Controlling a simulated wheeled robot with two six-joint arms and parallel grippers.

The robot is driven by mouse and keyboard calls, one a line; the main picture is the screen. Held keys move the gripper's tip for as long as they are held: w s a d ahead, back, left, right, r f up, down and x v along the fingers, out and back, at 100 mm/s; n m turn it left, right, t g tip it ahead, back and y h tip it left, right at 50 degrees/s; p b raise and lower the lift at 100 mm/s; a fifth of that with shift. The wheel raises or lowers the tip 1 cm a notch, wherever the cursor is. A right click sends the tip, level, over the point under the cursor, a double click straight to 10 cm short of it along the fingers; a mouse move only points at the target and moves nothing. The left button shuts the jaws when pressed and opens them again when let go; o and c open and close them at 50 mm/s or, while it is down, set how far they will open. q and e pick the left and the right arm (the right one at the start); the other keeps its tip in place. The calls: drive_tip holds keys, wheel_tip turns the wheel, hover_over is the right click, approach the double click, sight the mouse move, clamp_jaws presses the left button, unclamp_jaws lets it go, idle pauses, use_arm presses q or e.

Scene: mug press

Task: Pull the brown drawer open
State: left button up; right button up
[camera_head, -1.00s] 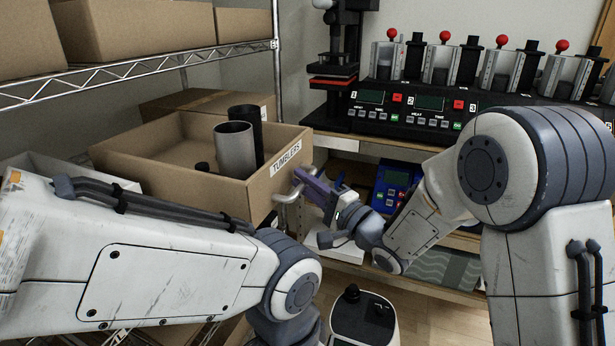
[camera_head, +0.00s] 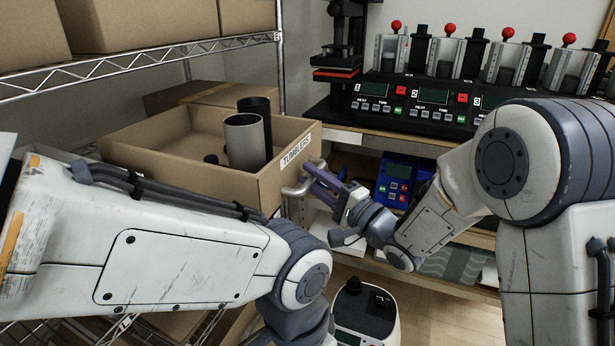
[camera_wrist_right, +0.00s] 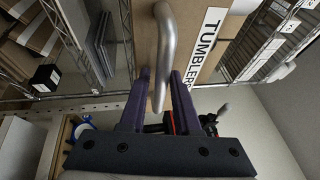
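The brown drawer (camera_head: 262,192) is an open-topped cardboard-coloured box with a white TUMBLERS label, on the left rack. Its grey bar handle (camera_head: 296,190) sticks out from the front face. In the right wrist view the handle (camera_wrist_right: 166,45) runs down between my fingers. My right gripper (camera_head: 312,178) has its purple fingers spread at the handle. In the wrist view the right gripper (camera_wrist_right: 160,78) shows its fingers on either side of the bar, with slight gaps. My left arm crosses the lower left; its gripper is out of the picture.
A grey tumbler (camera_head: 244,145) and a black one (camera_head: 258,112) stand in the drawer. A wire shelf (camera_head: 150,60) with boxes is above it. A blue device (camera_head: 398,182) is on the shelf behind my right gripper. A white and black machine (camera_head: 365,312) stands below.

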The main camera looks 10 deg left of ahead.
drive_tip(key=b+v, duration=0.1)
drive_tip(key=v, duration=0.9)
drive_tip(key=shift+s, duration=0.1)
drive_tip(key=s+d+n+g+h+p, duration=0.3)
drive_tip(key=s+n+g+h+p, duration=0.2)
drive_tip(key=s, duration=0.8)
drive_tip(key=s+d+n+g+h+p, duration=0.3)
drive_tip(key=s+n+g+h+p, duration=0.3)
drive_tip(key=s+n+h, duration=0.4)
drive_tip(key=s, duration=0.3)
drive_tip(key=shift+d+f+h, duration=0.15)
drive_tip(key=shift+f+h, duration=0.05)
drive_tip(key=shift+h, duration=0.1)
